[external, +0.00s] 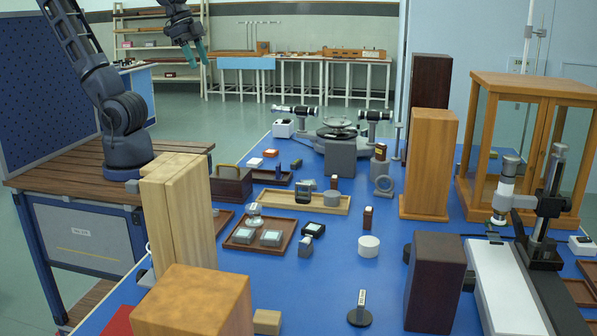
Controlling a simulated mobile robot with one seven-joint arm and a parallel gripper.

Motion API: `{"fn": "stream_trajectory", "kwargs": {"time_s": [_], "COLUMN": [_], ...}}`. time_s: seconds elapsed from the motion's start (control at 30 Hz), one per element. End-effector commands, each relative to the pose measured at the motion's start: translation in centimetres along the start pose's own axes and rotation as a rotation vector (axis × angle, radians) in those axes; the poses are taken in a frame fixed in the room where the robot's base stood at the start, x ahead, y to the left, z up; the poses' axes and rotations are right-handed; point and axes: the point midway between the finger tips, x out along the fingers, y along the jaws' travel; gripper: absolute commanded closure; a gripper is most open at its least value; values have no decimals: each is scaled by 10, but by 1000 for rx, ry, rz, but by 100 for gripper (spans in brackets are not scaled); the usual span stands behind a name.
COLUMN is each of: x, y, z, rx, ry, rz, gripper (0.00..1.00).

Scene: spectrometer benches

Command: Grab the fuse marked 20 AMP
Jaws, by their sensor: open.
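My gripper (195,52) hangs at the upper left, with its two teal fingers pointing down and apart. It is open and empty, well above and behind the blue table (305,285). I cannot make out a 20 AMP marking on anything. Which of these, if any, is the fuse I cannot tell.
A brown tray (236,246) holds small instruments. Tall wooden blocks (180,215) stand at the left front, and more blocks (430,165) stand at the right. A glass-sided wooden case (533,85) and a microscope-like instrument (541,215) fill the right side. The front middle is fairly clear.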

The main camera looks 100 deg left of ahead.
Motion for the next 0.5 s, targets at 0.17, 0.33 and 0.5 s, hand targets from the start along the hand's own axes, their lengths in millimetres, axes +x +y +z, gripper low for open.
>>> {"fn": "stream_trajectory", "kwargs": {"time_s": [0.17,0.33,0.5], "x": [17,37,64], "y": [-10,-20,-30], "z": [-40,-77,-111], "rx": [130,257,384], "ry": [-41,-74,-107], "rz": [2,9,23], "gripper": [55,55,55]}}
